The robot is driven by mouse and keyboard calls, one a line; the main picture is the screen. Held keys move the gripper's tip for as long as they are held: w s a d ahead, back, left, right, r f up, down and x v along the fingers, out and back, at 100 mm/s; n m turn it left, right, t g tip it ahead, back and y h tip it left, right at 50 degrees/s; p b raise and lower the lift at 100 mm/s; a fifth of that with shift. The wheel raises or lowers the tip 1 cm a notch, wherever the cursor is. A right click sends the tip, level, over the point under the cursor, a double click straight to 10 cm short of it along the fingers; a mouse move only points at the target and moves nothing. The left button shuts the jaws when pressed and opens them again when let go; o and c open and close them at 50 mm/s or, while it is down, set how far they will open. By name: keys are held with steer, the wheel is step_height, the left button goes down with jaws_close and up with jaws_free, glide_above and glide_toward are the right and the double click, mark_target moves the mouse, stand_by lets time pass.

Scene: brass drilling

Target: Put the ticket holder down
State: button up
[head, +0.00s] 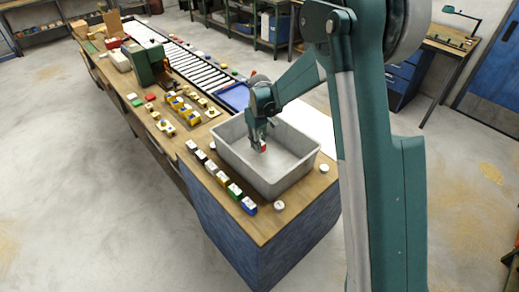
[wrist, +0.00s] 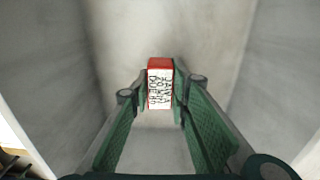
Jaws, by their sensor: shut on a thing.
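My gripper (head: 259,147) is down inside the grey bin (head: 232,171) on the near end of the bench. It is shut on the ticket holder (wrist: 160,88), a small red block with a white face carrying dark writing. In the head view a bit of the ticket holder (head: 263,147) shows red below the fingers. In the wrist view the two green fingers (wrist: 160,90) press on its left and right sides. The bin's grey walls and floor surround it. I cannot tell whether the ticket holder touches the bin floor.
A row of small coloured holders (head: 222,179) stands along the bin's left side. White round pieces (head: 279,205) lie near its front and right corners. A blue tray (head: 236,97) and a roller conveyor (head: 180,60) lie behind. The bin floor around the gripper looks clear.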

steer(key=shift+f, duration=1.65)
steer(key=shift+f, duration=0.2)
steer(key=o, duration=0.9)
steer(key=shift+r, duration=0.1)
step_height(320, 180, up, 12)
steer(key=shift+r, duration=0.1)
